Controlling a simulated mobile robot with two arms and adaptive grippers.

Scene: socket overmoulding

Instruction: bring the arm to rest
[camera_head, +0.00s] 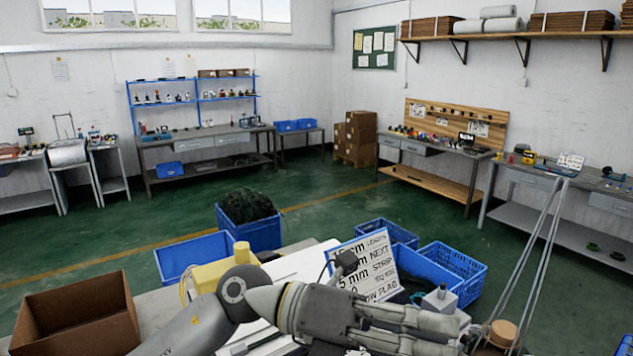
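My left arm comes in from the lower left and reaches across the front of the near workbench. Its grey gripper (440,335) points to the right at the bottom of the view. Its two fingers look apart, with nothing seen between them. The arm and gripper hide part of the bench top under them. My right gripper is not in view.
An open cardboard box (75,310) stands left of the arm. A yellow machine (212,272) and a white lettered sign (366,268) stand just behind it. A grey knobbed box (440,301) is close to the fingers. Blue bins (455,268) stand beyond. Green floor (330,205) is open behind.

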